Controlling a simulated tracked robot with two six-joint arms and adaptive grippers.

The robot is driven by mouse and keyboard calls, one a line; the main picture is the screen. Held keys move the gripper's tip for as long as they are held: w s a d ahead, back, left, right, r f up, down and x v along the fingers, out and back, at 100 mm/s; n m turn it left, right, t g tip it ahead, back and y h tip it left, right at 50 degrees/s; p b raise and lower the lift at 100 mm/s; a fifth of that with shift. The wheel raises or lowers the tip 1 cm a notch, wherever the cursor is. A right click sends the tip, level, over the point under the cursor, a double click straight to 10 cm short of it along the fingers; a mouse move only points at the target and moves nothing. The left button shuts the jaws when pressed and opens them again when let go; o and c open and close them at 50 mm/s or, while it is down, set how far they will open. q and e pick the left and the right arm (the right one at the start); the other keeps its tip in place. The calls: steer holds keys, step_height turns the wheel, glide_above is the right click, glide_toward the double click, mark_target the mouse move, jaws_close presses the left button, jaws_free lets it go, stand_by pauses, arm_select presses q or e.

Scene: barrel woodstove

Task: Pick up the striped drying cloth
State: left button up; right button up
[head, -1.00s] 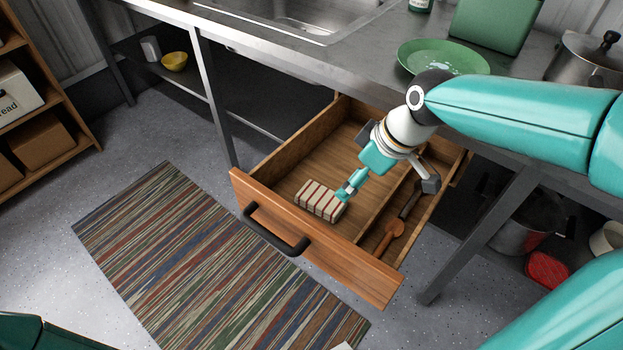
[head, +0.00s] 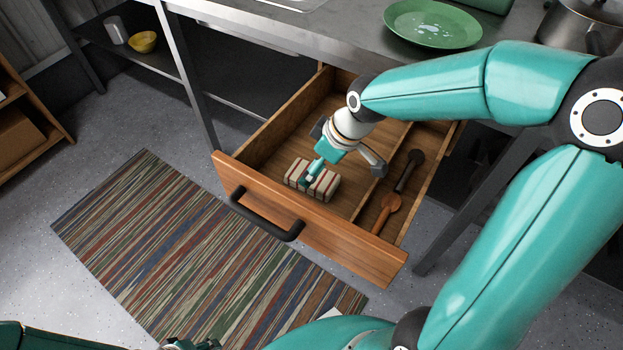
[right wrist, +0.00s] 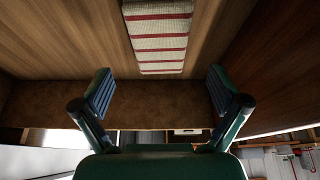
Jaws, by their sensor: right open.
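The striped drying cloth (head: 328,187), cream with red stripes and folded into a block, lies in the open wooden drawer (head: 310,222), near its front panel. My right gripper (head: 330,160) is over the drawer, pointing down at the cloth and partly covering it. In the right wrist view the cloth (right wrist: 160,40) is ahead, centred between the two spread fingers (right wrist: 160,92) and beyond their tips. The gripper is open and empty. Of my left arm, only dark teal parts (head: 190,344) show at the bottom edge; its fingers cannot be made out.
A divider separates the cloth from a wooden utensil (head: 386,210) and a dark one (head: 409,172) on the drawer's right side. The black handle (head: 265,217) faces the striped rug (head: 190,240). The metal counter with a green plate (head: 433,24) overhangs the drawer's back.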

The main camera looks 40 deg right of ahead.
steer(key=shift+s+b+x, duration=0.15)
steer(key=shift+b+x, duration=0.15)
steer(key=shift+x, duration=1.05)
steer(key=shift+s+b+x, duration=0.1)
steer(key=shift+b+x, duration=0.2)
steer(key=shift+x, duration=1.05)
steer(key=shift+d, duration=0.1)
steer(key=c, duration=1.2)
step_height(320, 180, up, 20)
steer(key=p, duration=0.4)
steer(key=shift+p, duration=0.3)
